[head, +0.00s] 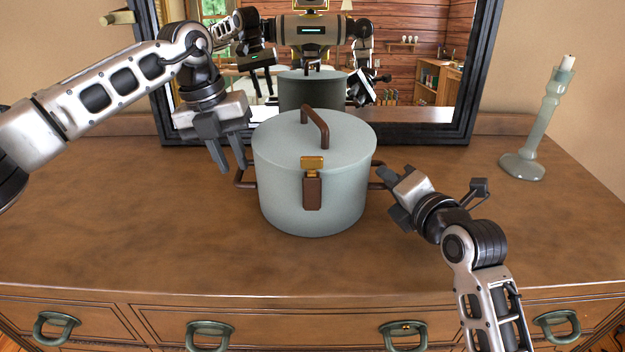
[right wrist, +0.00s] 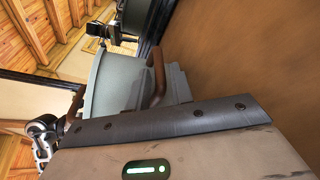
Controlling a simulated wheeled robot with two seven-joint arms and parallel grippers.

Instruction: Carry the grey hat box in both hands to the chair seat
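The grey hat box (head: 312,190) stands upright on the dresser, lid on, with a brown lid handle (head: 318,125), a brass-topped front clasp (head: 312,185) and brown side handles. My left gripper (head: 232,170) points down, open, with its fingertips just above the left side handle (head: 241,182). My right gripper (head: 388,194) reaches in from the right at the right side handle (head: 378,186), its fingers apart. In the right wrist view that handle (right wrist: 157,75) passes by the fingers, close to the box wall (right wrist: 112,85); contact is unclear. The chair is not seen.
The wooden dresser top (head: 130,235) is clear in front of the box. A dark-framed mirror (head: 420,130) stands behind it, reflecting me and the room. A pale green candlestick (head: 540,125) with a candle stands at the right. Drawers with green pulls (head: 207,335) run below.

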